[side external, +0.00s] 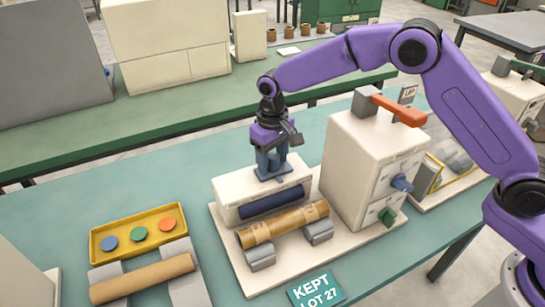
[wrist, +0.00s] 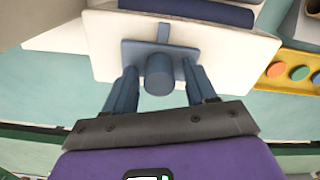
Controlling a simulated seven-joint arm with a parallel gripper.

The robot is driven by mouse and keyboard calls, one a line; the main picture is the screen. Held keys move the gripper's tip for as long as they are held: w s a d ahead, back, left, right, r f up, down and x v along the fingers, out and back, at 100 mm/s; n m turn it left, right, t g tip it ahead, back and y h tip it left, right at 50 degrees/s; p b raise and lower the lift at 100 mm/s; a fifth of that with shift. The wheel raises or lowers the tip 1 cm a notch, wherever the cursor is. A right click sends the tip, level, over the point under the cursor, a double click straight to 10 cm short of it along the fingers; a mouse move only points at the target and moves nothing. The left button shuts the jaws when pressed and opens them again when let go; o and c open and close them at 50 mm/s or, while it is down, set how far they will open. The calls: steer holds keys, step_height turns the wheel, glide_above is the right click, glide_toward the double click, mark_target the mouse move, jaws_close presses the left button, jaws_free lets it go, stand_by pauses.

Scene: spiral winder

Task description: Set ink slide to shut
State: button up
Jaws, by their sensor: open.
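The low cream box (side external: 234,195) has a dark blue roller (side external: 272,202) along its front. A blue slide plate (side external: 287,173) with a small pointer tab lies on the box top; I take it to be the ink slide. In the wrist view the slide plate (wrist: 136,53) carries a round upright knob (wrist: 160,82). My gripper (side external: 270,163) is down over the slide. In the wrist view my gripper (wrist: 160,70) is open, with one finger on each side of the knob and narrow gaps between. No slide markings are readable.
A taller cream cabinet (side external: 345,165) with an orange lever (side external: 398,110), blue knob (side external: 402,183) and green knob (side external: 387,216) stands right of the box. A brown tube (side external: 283,226) rests on grey cradles in front. A yellow tray (side external: 125,222) with coloured discs lies left.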

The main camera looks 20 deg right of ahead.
jaws_close()
steer(key=shift+w+a+r, duration=0.1)
steer(key=shift+a, duration=3.15)
jaws_free()
steer(key=shift+a, duration=0.1)
step_height(320, 180, up, 17)
steer(key=shift+r, duration=0.15)
